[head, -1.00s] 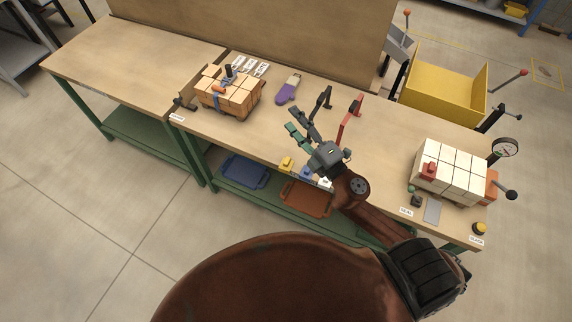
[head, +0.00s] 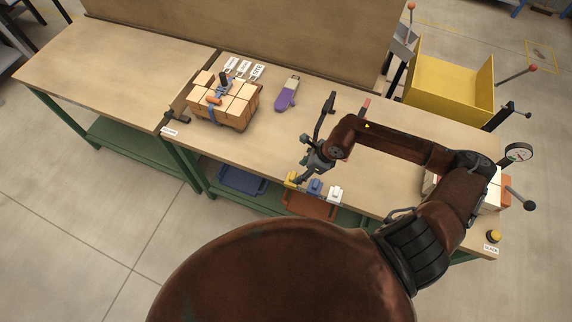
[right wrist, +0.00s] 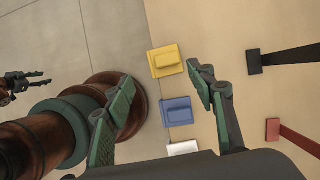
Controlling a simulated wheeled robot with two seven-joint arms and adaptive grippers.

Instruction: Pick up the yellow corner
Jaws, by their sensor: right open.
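The yellow corner (head: 290,179) is a small yellow block at the front edge of the bench, leftmost in a row with a blue one (head: 314,187) and a white one (head: 335,193). In the right wrist view the yellow corner (right wrist: 167,60) lies ahead of my right gripper (right wrist: 160,82), which is open with nothing between its fingers. In the head view the right gripper (head: 301,163) is just above and beside the yellow corner, not visibly touching it. My left gripper (right wrist: 28,82) shows small at the left of the right wrist view; its opening is unclear.
A strapped pallet of orange bricks (head: 225,101) and a purple-grey object (head: 287,95) are farther back. White blocks at right are mostly hidden by my arm. A yellow bin (head: 450,85) stands behind the bench.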

